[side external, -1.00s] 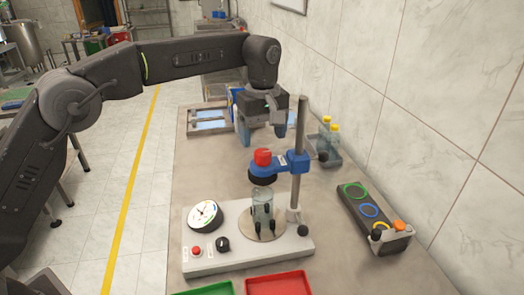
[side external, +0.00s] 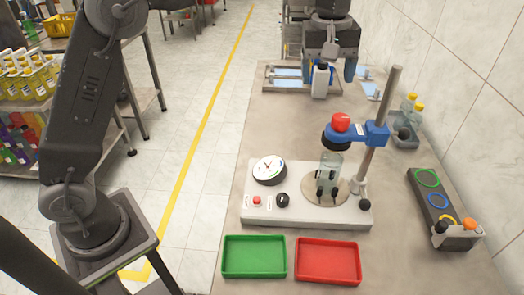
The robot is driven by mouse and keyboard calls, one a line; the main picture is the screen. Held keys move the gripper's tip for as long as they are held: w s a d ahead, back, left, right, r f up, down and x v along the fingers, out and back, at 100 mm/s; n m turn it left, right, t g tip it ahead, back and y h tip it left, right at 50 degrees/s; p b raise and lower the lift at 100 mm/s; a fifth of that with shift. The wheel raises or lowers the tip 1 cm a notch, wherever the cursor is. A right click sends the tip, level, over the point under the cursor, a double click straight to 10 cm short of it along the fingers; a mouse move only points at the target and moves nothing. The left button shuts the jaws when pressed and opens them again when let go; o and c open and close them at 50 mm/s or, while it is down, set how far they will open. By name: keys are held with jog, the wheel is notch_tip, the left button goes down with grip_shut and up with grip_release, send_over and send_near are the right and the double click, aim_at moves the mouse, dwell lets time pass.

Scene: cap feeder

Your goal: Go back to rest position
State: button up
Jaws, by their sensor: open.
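My gripper (side external: 329,73) shows at the top of the side external view, with its two blue fingers apart and pointing down. It is over the far part of the table, behind the capping stand. A white bottle with a dark top (side external: 320,82) appears between or just in front of the fingers; I cannot tell its depth, and no finger clearly touches it. The capping stand (side external: 305,213) has a blue holder with a red knob (side external: 341,122) above a clear bottle (side external: 329,172) standing upright on the round plate. My arm runs out of the top of the picture.
A green tray (side external: 254,273) and a red tray (side external: 328,281) lie at the front. A dark ring holder (side external: 438,205) is at the right. A flat tray (side external: 283,86) is at the back. The wall bounds the right.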

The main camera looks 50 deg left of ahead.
jog(key=s+a+r+m+t, duration=0.1)
jog(key=s+a+m+t, duration=0.2)
jog(key=s, duration=0.7)
jog(key=s+a+r+m, duration=0.1)
jog(key=s+a+m, duration=0.4)
jog(key=s, duration=0.6)
jog(key=s+a+f+m+t, duration=0.1)
jog(key=s+a+f, duration=0.1)
jog(key=s+f, duration=0.4)
jog(key=shift+s+a+f+m+t, duration=0.2)
jog(key=shift+s+f+m+t, duration=0.1)
jog(key=shift+s, duration=0.35)
jog(key=shift+r, duration=0.1)
jog(key=shift+c, duration=0.2)
